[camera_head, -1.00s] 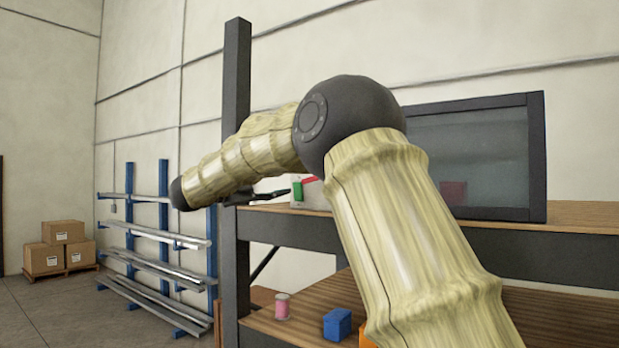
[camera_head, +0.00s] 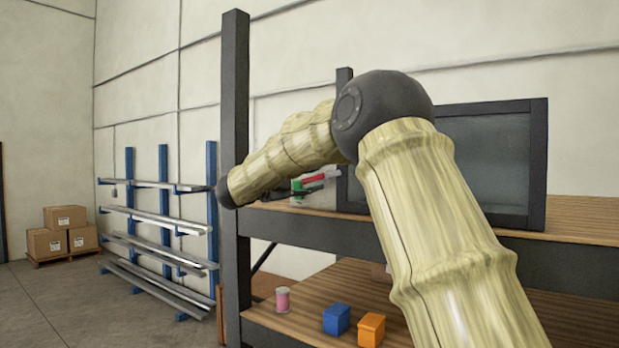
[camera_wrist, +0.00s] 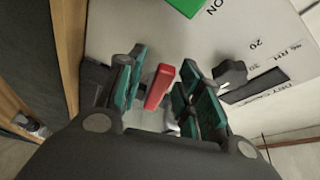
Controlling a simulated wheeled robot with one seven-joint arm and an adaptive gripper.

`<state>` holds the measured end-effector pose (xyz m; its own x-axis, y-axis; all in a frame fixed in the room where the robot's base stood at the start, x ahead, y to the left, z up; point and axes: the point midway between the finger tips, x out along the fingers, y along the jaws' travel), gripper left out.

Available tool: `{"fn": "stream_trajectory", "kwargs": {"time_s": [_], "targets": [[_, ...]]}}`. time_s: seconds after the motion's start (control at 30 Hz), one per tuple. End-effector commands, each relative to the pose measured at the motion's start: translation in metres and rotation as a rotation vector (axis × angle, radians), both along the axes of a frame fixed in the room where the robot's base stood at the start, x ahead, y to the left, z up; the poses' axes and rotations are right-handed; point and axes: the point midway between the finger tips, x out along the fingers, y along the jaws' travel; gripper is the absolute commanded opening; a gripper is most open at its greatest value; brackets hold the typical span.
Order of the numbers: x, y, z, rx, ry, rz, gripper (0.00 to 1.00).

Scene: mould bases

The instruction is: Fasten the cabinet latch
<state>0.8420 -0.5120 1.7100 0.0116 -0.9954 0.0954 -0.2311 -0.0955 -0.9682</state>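The cabinet (camera_head: 538,165) has a dark frame and a glass front and stands on the upper shelf, partly hidden by my arm. In the wrist view a red lever (camera_wrist: 159,88), apparently the latch handle, stands out from a pale lettered panel (camera_wrist: 130,25). My gripper (camera_wrist: 165,88) is open around the red lever, with a teal-padded finger on each side. The lever is nearer the left finger, with a clear gap on the right; contact on the left cannot be told.
A green object (camera_wrist: 187,5) is at the top of the wrist view. A dark upright post (camera_head: 235,150) stands left of my forearm. The lower shelf holds a pink spool (camera_head: 282,300), a blue block (camera_head: 337,319) and an orange block (camera_head: 371,330). A metal-bar rack (camera_head: 165,230) stands left.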

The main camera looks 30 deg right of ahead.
Motion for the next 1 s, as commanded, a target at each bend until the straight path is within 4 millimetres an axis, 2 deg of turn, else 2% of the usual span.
{"fn": "stream_trajectory", "kwargs": {"time_s": [0.17,0.37,0.67,1.0], "targets": [[0.0,-0.0001,-0.0007,0.0,0.0,0.0,0.36],[0.0,0.0,-0.0007,0.0,0.0,0.0,0.01],[0.0002,0.0,-0.003,0.008,-0.017,-0.001,0.0],[0.001,-0.0003,-0.0005,0.06,-0.14,-0.002,0.0]]}}
